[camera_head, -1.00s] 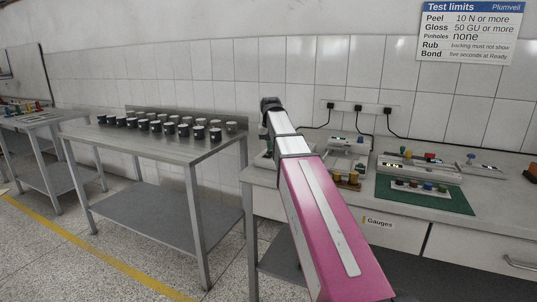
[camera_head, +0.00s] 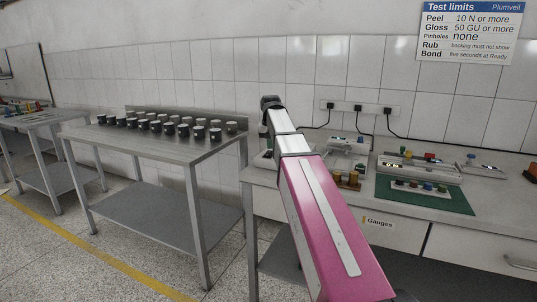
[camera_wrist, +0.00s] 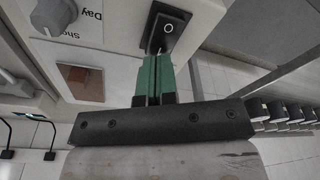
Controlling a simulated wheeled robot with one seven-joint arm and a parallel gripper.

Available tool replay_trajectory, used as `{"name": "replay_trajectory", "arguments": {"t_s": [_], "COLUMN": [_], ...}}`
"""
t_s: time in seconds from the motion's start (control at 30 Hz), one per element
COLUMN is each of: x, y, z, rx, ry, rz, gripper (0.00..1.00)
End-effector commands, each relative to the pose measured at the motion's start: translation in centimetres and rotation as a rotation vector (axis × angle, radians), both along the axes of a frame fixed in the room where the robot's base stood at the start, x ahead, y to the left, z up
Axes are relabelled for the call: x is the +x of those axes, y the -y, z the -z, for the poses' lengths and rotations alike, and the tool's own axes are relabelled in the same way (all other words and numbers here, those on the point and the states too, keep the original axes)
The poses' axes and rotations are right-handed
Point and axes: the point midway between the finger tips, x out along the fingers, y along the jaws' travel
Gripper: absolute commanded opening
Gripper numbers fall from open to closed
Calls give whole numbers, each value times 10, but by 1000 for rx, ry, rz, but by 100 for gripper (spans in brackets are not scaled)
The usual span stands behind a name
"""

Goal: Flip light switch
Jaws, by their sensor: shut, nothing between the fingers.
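In the wrist view, a black rocker switch (camera_wrist: 167,32) with a white ring mark sits in a dark frame on a pale panel. My gripper (camera_wrist: 158,54) has green fingers closed together. Their tips lie at the lower edge of the switch in the picture and appear to overlap it. I cannot tell whether they touch it or which way the rocker is tilted. Nothing is held between the fingers. In the head view, my pink and silver arm blocks the view, and I cannot make out the fingers or the switch.
Beside the switch are a grey knob (camera_wrist: 54,14) and a brown square window (camera_wrist: 80,82). In the head view, the gauge bench carries a green mat (camera_head: 443,205) and several instruments. A steel table (camera_head: 160,146) with several dark cups stands left. A wall socket strip (camera_head: 372,109) is behind.

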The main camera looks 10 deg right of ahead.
Motion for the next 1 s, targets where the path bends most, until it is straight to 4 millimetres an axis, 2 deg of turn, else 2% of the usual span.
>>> {"name": "replay_trajectory", "arguments": {"t_s": [0.73,1.0], "x": [1,0], "y": [0,0], "z": [-52,-55], "rx": [0,0], "ry": [1,0], "rz": [0,0], "gripper": [0,0]}}
